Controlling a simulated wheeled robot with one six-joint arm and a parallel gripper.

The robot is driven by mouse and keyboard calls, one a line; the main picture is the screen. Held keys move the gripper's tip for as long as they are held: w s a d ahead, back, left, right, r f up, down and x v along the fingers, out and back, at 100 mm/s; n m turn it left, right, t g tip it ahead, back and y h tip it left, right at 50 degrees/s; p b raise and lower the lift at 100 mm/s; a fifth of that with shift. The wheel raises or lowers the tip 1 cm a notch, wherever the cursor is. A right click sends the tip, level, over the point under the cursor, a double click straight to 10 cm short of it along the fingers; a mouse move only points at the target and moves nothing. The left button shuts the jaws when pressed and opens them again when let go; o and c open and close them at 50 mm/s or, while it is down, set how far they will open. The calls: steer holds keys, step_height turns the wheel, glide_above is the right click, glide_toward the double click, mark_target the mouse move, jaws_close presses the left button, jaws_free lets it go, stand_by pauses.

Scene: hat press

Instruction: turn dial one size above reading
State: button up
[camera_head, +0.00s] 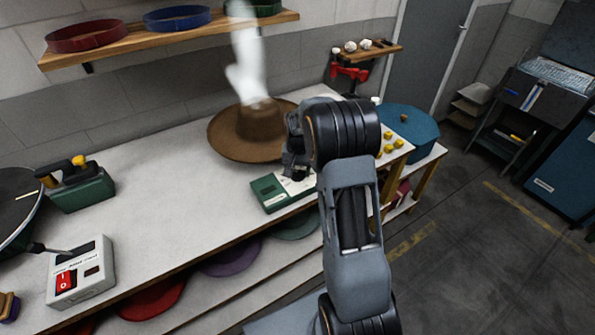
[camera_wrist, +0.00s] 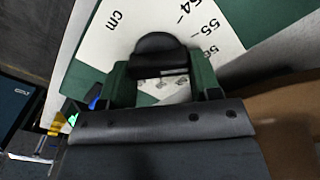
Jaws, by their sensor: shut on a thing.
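The green dial box (camera_head: 268,196) with a white face stands at the front edge of the bench, partly hidden by my arm. In the wrist view its white scale (camera_wrist: 115,35) shows "cm", 54, 55 and a partly covered number that looks like 56. A dark rounded knob (camera_wrist: 160,44) sits between my fingers. My gripper (camera_wrist: 163,78) is shut on it, and in the head view my gripper (camera_head: 292,172) is down at the box. The knob's pointer is hidden, so its setting cannot be told. No size reading is legible.
A brown hat (camera_head: 232,140) sits behind the box under a white plume. A grey box with a red switch (camera_head: 65,283) and a green-based tool (camera_head: 82,190) stand left. The middle-left bench is clear.

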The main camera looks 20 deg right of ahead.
steer(key=m, duration=0.4)
steer(key=shift+d+m+b, duration=0.15)
steer(key=shift+m+b, duration=0.15)
steer(key=shift+b, duration=0.1)
steer(key=shift+s+m, duration=0.15)
steer(key=shift+m, duration=1.65)
steer(key=o, duration=0.9)
step_height(320, 180, up, 14)
steer(key=shift+f+b, duration=0.1)
steer(key=shift+b, duration=0.35)
